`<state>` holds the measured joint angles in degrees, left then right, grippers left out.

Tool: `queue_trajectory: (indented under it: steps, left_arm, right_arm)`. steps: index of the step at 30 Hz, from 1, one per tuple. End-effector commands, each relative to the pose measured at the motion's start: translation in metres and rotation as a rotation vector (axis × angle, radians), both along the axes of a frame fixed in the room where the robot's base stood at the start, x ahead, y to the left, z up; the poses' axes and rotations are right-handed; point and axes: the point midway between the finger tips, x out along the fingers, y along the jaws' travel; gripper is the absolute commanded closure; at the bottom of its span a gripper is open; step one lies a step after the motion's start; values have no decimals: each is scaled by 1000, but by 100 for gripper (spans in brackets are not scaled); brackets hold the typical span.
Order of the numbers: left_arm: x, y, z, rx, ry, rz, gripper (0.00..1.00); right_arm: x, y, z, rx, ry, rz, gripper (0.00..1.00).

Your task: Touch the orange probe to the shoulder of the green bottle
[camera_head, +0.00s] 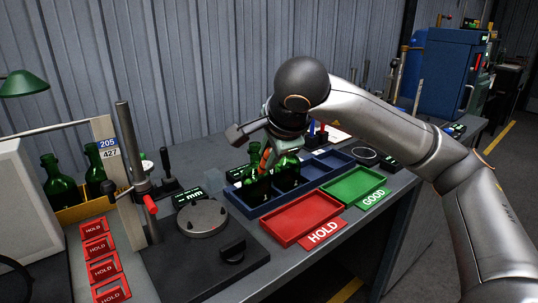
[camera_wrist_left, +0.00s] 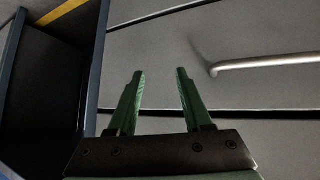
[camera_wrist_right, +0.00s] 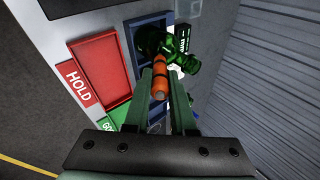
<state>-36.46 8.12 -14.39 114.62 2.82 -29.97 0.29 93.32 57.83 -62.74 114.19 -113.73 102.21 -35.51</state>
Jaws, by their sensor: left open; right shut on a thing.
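My right gripper (camera_wrist_right: 161,78) is shut on the orange probe (camera_wrist_right: 160,72), which points down at the green bottles. Two green bottles stand in the blue compartment tray: one on the left (camera_head: 257,188) and one on the right (camera_head: 289,172) in the head view. In the right wrist view the probe's far end overlaps a green bottle (camera_wrist_right: 181,52); I cannot tell whether they touch. In the head view the probe (camera_head: 265,156) shows between the bottle necks, partly hidden by my gripper. My left gripper (camera_wrist_left: 160,74) is open and empty, away from the bottles.
The blue tray (camera_head: 252,213) stands behind a red HOLD tray (camera_head: 300,221) and a green GOOD tray (camera_head: 354,186). A gauge stand with a round plate (camera_head: 203,219) is at front left. More green bottles (camera_head: 58,183) stand in a yellow crate at far left.

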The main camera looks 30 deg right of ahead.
Motion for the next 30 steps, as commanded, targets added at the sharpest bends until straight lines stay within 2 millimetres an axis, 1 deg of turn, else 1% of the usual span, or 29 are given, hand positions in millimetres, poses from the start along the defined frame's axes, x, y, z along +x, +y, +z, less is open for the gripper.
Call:
queue_trajectory:
  steps: [15, 30]
  left_arm:
    - [6, 0, 3, -1, -13, 0, 50]
    - [6, 0, 1, -1, -13, 0, 50]
  right_arm:
    - [0, 0, 0, 0, -1, 0, 100]
    - [2, 0, -2, 0, -1, 0, 100]
